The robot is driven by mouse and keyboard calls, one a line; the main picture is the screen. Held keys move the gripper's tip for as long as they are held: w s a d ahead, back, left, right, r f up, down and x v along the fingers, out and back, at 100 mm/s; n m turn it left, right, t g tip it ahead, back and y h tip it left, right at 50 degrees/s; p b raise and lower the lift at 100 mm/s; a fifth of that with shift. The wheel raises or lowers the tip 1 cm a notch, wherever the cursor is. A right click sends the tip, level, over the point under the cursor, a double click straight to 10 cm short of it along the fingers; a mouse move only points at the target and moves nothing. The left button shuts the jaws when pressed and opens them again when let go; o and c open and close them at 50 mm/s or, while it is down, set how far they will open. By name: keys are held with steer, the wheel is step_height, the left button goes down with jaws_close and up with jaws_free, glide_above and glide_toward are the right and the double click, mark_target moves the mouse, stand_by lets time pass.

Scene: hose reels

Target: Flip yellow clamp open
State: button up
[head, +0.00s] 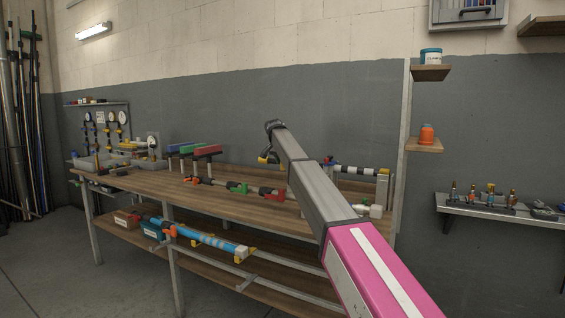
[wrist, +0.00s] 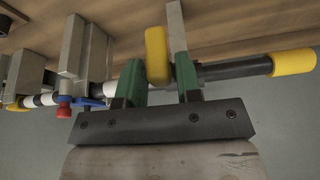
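In the wrist view, the yellow clamp (wrist: 157,55) is a rounded upright piece by a dark horizontal pipe (wrist: 225,71). It lies between the two green fingers of my gripper (wrist: 161,78). The left finger is close beside it, and a narrow gap shows on the right. I cannot tell if either finger touches it. The fingers stand apart, and their tips overlap the pipe in the picture. In the head view, I cannot make out my fingers clearly beyond my arm, or tell which yellow piece is this clamp.
A yellow end cap (wrist: 293,62) finishes the pipe at right. Grey blocks (wrist: 72,45) and a red knob (wrist: 63,110) stand left. In the head view, the wooden bench (head: 130,178) carries several pipes and stands. A blue hose (head: 205,237) lies on its lower shelf.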

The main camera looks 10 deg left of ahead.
steer(key=v, duration=1)
steer(key=shift+r, duration=0.35)
steer(key=shift+s, duration=0.1)
